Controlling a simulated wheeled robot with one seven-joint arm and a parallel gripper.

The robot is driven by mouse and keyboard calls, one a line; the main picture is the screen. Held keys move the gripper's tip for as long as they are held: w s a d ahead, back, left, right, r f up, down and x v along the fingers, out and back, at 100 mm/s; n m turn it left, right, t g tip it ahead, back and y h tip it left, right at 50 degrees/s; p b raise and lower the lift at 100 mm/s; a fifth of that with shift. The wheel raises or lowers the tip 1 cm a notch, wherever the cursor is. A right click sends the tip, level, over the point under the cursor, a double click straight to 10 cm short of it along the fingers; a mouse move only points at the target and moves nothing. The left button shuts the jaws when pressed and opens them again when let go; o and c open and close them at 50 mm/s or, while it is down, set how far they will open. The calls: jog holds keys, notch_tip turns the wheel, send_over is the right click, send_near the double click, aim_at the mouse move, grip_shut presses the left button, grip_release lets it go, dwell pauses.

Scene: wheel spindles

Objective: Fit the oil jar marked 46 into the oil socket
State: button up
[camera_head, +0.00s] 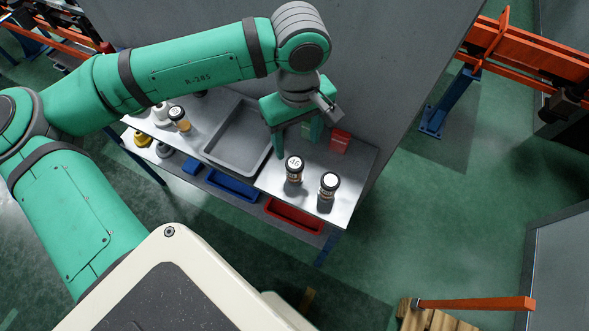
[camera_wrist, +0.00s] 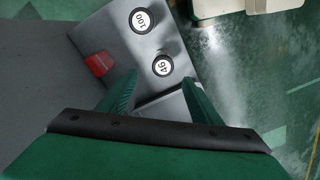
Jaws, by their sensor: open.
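The oil jar marked 46 (camera_head: 294,168) stands upright on the right part of the metal bench top, with a dark rim and a white label on its lid. In the wrist view the 46 jar (camera_wrist: 163,66) appears just beyond the fingertips, between their lines. My gripper (camera_head: 297,140) is open and empty above the bench, behind the jar; its two green fingers also show in the wrist view (camera_wrist: 159,80). A similar jar marked 100 (camera_wrist: 142,20) stands beside it, to the right in the head view (camera_head: 328,185). I cannot make out an oil socket in either view.
A red box (camera_head: 340,140) stands behind the jars. A grey tray (camera_head: 237,135) lies left of them, with another jar (camera_head: 179,115) farther left. Blue (camera_head: 232,186) and red (camera_head: 293,216) bins sit on the lower shelf. A tall grey panel (camera_head: 380,75) rises behind the bench.

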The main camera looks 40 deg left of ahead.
aim_at(294, 163)
notch_tip(294, 163, down, 5)
jog(key=shift+s+a+f, duration=0.1)
jog(key=shift+s+f, duration=0.05)
jog(key=shift+f, duration=1.2)
jog(key=shift+s+f, duration=0.15)
jog(key=shift+f, duration=1.2)
jog(key=c, duration=1.2)
